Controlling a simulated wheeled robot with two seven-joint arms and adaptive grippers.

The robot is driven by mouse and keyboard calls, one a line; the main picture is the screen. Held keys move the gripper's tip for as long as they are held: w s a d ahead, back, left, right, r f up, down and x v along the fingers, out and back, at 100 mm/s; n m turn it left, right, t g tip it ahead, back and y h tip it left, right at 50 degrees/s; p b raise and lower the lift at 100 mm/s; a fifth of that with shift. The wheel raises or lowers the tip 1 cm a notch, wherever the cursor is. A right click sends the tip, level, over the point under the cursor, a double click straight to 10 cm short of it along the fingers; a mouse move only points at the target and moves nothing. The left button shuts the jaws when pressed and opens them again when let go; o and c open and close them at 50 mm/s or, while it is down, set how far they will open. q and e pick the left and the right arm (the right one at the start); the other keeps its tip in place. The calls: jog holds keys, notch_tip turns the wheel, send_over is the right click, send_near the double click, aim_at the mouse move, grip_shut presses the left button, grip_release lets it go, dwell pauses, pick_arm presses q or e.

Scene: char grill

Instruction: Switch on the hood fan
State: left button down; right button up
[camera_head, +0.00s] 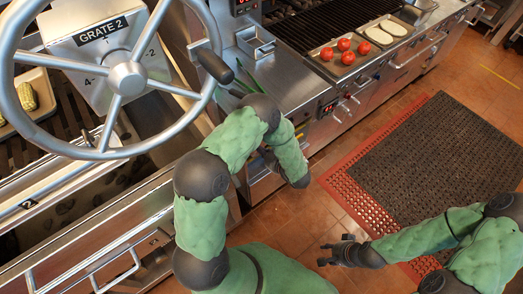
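No hood, fan or fan switch can be made out in the head view. My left arm rises from the bottom and bends over beside the cooking line. Its dark end (298,181) hangs by the counter front, and I cannot make out its fingers clearly. My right gripper (331,252) is over the tiled floor at the lower right. Its fingers are spread apart with nothing between them.
A large metal handwheel (127,78) with a dark knob stands at the left, before the "GRATE 2" box (95,30). A tray with tomatoes (345,58) lies on the counter at the back. A red-edged mat (352,200) covers the floor at the right.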

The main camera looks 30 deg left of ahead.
pick_arm(q)
jog(key=shift+w+a+f+b, duration=0.1)
jog(key=shift+a+b, duration=0.2)
jog(key=shift+b, duration=0.05)
jog(key=shift+r+p, duration=0.4)
jog(key=shift+r, duration=0.4)
